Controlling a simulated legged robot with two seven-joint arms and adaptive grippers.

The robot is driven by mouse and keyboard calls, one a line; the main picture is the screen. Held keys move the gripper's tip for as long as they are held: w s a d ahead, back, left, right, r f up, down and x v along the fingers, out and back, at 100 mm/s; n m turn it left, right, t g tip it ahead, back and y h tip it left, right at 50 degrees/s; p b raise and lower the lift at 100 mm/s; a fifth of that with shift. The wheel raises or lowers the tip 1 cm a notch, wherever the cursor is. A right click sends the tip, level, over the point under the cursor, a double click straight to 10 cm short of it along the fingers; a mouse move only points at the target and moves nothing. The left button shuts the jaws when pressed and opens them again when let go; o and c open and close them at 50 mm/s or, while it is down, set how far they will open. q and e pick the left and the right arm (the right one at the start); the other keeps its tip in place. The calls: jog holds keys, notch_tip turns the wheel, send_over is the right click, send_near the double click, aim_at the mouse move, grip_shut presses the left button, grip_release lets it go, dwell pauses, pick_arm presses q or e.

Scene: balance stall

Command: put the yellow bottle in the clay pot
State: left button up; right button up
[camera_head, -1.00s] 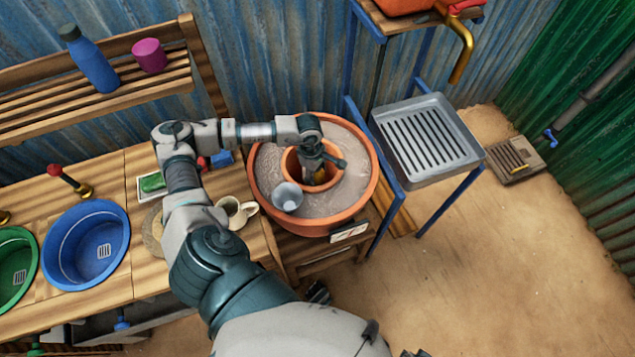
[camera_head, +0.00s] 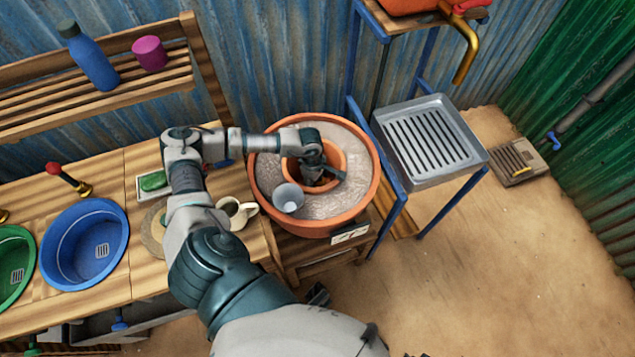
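The clay pot (camera_head: 342,161) is the orange inner pot set in grey sand inside a wide terracotta bowl (camera_head: 372,190). My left gripper (camera_head: 320,182) reaches down into its mouth from above. The fingertips are mostly hidden by the gripper's body and the pot wall, so I cannot tell whether they are open or shut. I cannot make out the yellow bottle now; anything inside the pot is dark and largely covered by the gripper. My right gripper is not clearly in view.
A pale grey cup (camera_head: 288,198) sits on the sand beside the inner pot. A cream jug (camera_head: 236,212) stands at the wooden counter's right end. A blue basin (camera_head: 86,244) is further left. A metal drainer (camera_head: 428,142) stands right of the bowl, near blue posts.

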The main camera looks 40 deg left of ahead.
pick_arm(q)
jog(key=shift+r, duration=0.1)
pick_arm(e)
jog(key=shift+r, duration=0.1)
pick_arm(q)
jog(key=shift+r, duration=0.3)
jog(key=r, duration=0.3)
jog(key=a+r+p, duration=0.1)
jog(key=r, duration=0.7)
jog(key=shift+s+a+r, duration=0.1)
jog(key=shift+a+r, duration=0.05)
jog(key=shift+r, duration=0.05)
pick_arm(e)
notch_tip(320, 180, down, 4)
jog(key=shift+f, duration=0.2)
